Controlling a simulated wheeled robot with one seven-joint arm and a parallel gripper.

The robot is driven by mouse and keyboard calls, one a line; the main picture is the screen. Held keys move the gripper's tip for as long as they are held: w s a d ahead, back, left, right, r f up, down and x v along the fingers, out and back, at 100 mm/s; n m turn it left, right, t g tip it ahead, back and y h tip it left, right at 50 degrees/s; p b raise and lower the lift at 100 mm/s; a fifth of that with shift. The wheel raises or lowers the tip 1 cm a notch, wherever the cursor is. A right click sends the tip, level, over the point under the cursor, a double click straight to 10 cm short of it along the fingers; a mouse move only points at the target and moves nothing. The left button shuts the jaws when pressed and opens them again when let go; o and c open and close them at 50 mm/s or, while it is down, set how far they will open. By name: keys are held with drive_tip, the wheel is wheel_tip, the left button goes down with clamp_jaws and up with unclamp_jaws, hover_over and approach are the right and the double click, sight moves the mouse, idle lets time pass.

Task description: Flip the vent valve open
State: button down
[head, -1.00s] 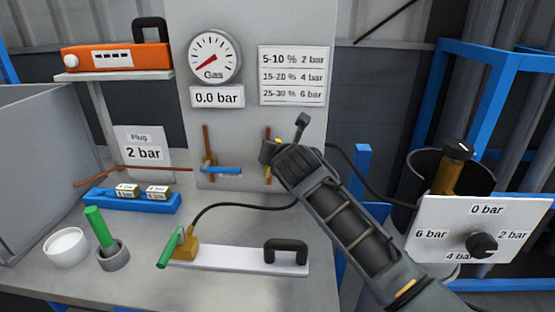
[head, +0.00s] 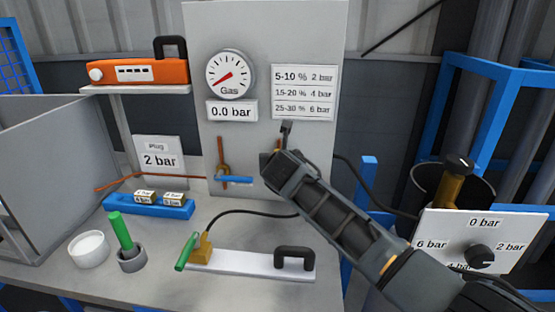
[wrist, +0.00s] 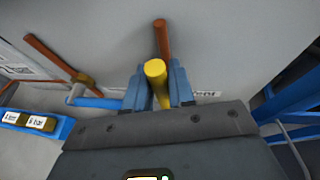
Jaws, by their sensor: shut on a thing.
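A valve with a yellow handle (wrist: 155,71) shows in the wrist view, below a copper pipe (wrist: 162,40) on the grey panel. My gripper (wrist: 157,78) has its two blue fingers on either side of this handle and is shut on it. In the head view my gripper (head: 272,160) is in front of the panel's right pipe and hides most of that valve. No label naming the valve is readable.
A second valve with a blue handle (head: 234,180) is just left of my gripper. The gauge (head: 230,75) reads zero above a 0.0 bar sign (head: 231,111). A white plate with a black handle (head: 250,262) and a blue tray (head: 148,206) lie on the bench.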

drive_tip(key=shift+f, duration=0.1)
drive_tip(key=c, duration=1.1)
unclamp_jaws()
drive_tip(key=shift+o, duration=0.2)
drive_tip(key=v, duration=0.7)
drive_tip(key=shift+s, duration=0.35)
